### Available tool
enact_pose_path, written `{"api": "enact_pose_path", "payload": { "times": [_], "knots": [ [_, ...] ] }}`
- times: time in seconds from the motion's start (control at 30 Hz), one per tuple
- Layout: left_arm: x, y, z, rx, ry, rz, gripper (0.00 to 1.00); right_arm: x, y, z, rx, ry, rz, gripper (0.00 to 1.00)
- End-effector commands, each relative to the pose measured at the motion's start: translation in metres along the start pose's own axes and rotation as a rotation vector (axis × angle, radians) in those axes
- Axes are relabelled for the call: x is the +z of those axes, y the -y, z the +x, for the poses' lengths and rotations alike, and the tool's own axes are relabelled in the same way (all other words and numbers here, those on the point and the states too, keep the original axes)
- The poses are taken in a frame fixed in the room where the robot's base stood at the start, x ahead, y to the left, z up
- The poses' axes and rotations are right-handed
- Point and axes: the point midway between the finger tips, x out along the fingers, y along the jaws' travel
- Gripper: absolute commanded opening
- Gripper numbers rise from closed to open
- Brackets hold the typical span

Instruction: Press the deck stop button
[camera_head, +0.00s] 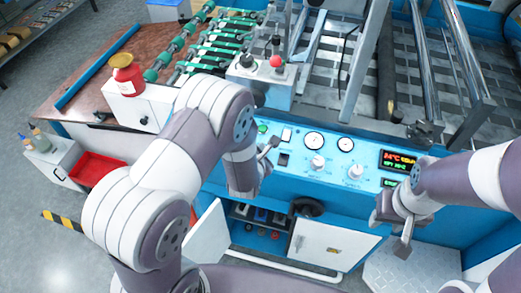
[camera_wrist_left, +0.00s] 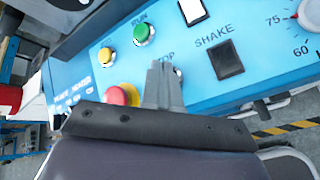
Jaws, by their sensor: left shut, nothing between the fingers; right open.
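The blue control panel (camera_head: 330,160) runs across the machine's front. In the left wrist view it carries a green button (camera_wrist_left: 143,32) under a RUN label, a yellow button (camera_wrist_left: 103,55) and a red button with a yellow part (camera_wrist_left: 122,95). A label reading "TOP", its start covered, sits just beyond my left gripper (camera_wrist_left: 163,66). The button at that label is mostly hidden behind the fingers; only a bit of rim shows. My left gripper (camera_head: 271,146) is shut and empty, close over the panel; contact cannot be told. My right gripper (camera_head: 404,246) is open, below the panel's right end.
A black SHAKE switch (camera_wrist_left: 226,59) and a dial (camera_wrist_left: 309,14) lie right of the left fingers. A grey box with a red knob (camera_head: 275,61) stands above the panel. A cabinet door (camera_head: 207,238) hangs open below.

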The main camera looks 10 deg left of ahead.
Motion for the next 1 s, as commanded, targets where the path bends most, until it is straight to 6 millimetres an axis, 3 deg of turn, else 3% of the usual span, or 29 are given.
{"api": "enact_pose_path", "payload": {
  "times": [0.53,1.0],
  "knots": [
    [0.007,-0.007,-0.009,0.000,0.000,0.000,0.00,-0.001,0.000,-0.010,0.000,0.000,0.000,0.43],
    [0.030,-0.030,-0.040,0.000,0.000,0.000,0.00,-0.005,0.000,-0.044,0.000,0.000,0.000,0.43]
  ]
}}
